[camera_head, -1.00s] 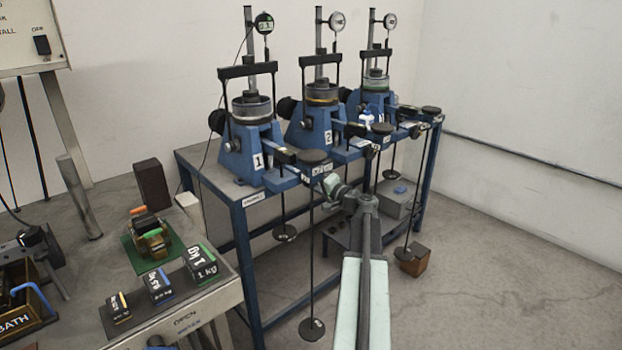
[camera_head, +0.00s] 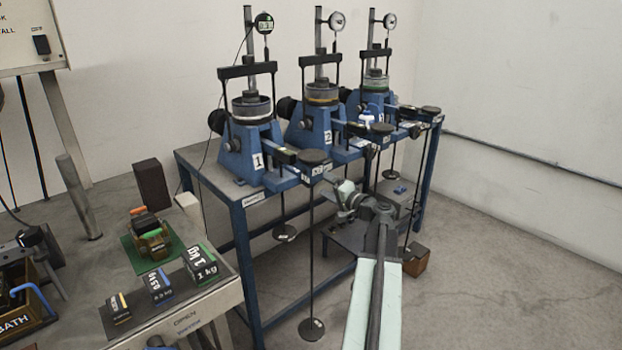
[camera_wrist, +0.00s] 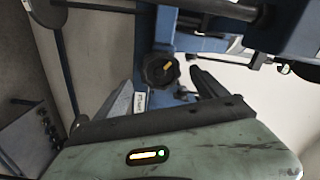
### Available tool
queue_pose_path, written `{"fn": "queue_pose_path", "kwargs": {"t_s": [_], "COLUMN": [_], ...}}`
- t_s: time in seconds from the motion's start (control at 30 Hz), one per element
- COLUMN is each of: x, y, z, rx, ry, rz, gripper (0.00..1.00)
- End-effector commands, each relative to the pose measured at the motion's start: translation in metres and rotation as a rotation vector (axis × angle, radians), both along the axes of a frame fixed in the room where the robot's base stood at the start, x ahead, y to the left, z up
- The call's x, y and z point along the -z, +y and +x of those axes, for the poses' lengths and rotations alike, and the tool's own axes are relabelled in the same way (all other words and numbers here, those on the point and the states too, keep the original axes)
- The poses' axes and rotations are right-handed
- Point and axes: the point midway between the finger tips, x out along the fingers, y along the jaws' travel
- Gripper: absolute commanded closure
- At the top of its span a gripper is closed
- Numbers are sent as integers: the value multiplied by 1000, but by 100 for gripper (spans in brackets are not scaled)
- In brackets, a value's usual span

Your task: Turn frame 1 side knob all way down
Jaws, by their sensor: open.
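Frame 1 (camera_head: 252,150) is the leftmost of three blue lever frames on the blue bench. A round black knob (camera_head: 217,121) sits on its left side, clear of my gripper. My gripper (camera_head: 343,192) is in front of the bench, right of frame 1's hanging rod, partly hidden by my arm. In the wrist view my gripper (camera_wrist: 163,88) is open and empty. A black lobed knob (camera_wrist: 161,69) with an orange mark shows beyond and between its fingers, on a blue part. I cannot tell which frame that knob belongs to.
Frame 1's weight hanger (camera_head: 312,328) hangs low in front of the bench. Frame 2 (camera_head: 318,128) and frame 3 (camera_head: 372,97) stand to its right. A side table with labelled weights (camera_head: 200,265) is at left. The floor at right is clear.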

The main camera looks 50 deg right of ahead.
Motion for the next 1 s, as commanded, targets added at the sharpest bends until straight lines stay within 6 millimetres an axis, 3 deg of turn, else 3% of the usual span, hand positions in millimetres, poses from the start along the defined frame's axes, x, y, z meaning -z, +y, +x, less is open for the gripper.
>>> {"fn": "queue_pose_path", "kwargs": {"t_s": [0.17,0.37,0.5,0.6,0.73,1.0], "x": [0,0,0,0,0,0], "y": [0,13,12,3,3,0], "z": [1,-7,-31,-40,-36,-3], "rx": [-1,-24,-16,1,-1,-3], "ry": [-2,-27,-44,-50,-49,-48], "rz": [31,454,693,689,687,686], "gripper": [18,18,18,18,18,18]}}
